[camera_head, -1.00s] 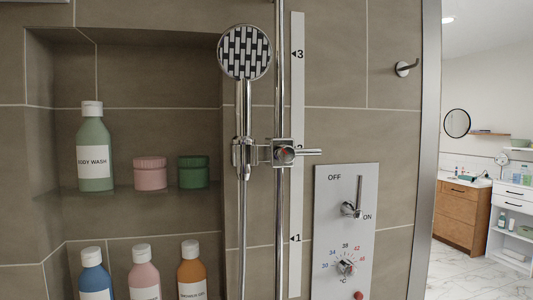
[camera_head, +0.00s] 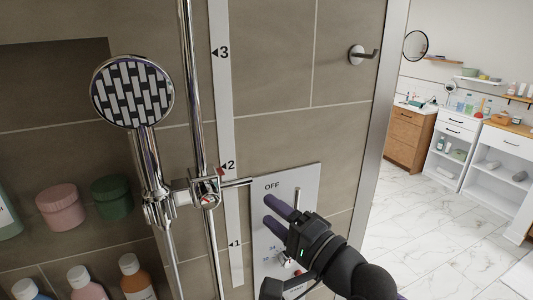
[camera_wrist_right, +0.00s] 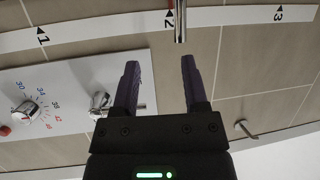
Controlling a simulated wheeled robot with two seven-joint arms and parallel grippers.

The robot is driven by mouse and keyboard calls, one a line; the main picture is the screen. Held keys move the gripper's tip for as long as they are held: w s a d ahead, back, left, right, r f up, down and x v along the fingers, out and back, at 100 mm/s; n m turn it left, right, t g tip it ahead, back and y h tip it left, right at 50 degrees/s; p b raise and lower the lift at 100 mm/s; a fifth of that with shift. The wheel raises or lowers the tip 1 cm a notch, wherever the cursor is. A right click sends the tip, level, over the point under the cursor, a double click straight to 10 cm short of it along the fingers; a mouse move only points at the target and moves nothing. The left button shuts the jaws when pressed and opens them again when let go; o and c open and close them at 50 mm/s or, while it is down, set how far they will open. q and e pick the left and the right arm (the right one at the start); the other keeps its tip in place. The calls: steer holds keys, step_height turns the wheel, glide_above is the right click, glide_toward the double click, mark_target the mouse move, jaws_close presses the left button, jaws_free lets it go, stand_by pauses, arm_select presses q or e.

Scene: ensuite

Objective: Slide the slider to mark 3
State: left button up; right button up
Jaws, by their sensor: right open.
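The chrome slider (camera_head: 207,188) sits on the vertical rail (camera_head: 192,80) at about mark 2 (camera_head: 227,165), carrying the shower head (camera_head: 132,92). Its thin lever (camera_head: 237,183) points right. Mark 3 (camera_head: 220,53) is higher on the white scale strip. My right gripper (camera_head: 267,210) is open and empty, in front of the control panel, below and right of the lever's end. In the right wrist view, the lever (camera_wrist_right: 180,22) lies ahead of the open fingers (camera_wrist_right: 160,63), nearer the right finger's line and apart from both. My left gripper is not in view.
The control panel (camera_head: 310,182) with its knobs is partly hidden behind my right gripper. A wall hook (camera_head: 364,53) is at upper right. Pink (camera_head: 61,206) and green (camera_head: 112,197) jars and several bottles stand in niches at left. The wall beside mark 3 is clear.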

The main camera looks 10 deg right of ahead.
mark_target(240, 185)
steer(key=shift+y, duration=0.4)
steer(key=x, duration=0.3)
steer(key=r+x, duration=0.1)
steer(key=x, duration=0.2)
steer(key=s+p+x, duration=0.1)
steer(key=x, duration=0.3)
steer(key=shift+a+r, duration=0.25)
steer(key=shift+r, duration=0.1)
jaws_close()
stand_by(0.4)
